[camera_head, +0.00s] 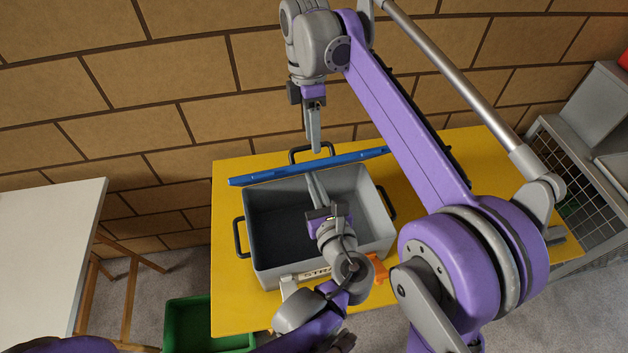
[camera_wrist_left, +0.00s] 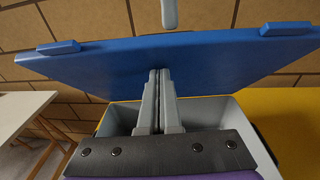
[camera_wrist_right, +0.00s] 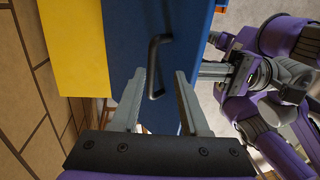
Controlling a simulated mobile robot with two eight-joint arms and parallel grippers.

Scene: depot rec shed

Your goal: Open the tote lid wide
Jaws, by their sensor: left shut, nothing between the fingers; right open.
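The grey tote (camera_head: 375,240) sits on a yellow table, its inside open to view. Its blue lid (camera_head: 255,176) stands up along the far rim, seen nearly edge-on. In the left wrist view the lid's inner face (camera_wrist_left: 100,72) spreads above the tote. My left gripper (camera_head: 312,178) is shut and empty, tips at the lid's inner face; I cannot tell whether they touch. My right gripper (camera_head: 315,148) is open, pointing down behind the lid. In the right wrist view a black handle (camera_wrist_right: 152,65) on the blue lid (camera_wrist_right: 125,25) shows beyond its fingers (camera_wrist_right: 155,75); they do not grip it.
The yellow table (camera_head: 228,290) stands against a block wall (camera_head: 150,75). A green bin (camera_head: 185,315) is on the floor in front. A white table (camera_head: 45,240) is at left and a grey wire crate (camera_head: 570,185) at right. Bare tabletop lies right of the tote.

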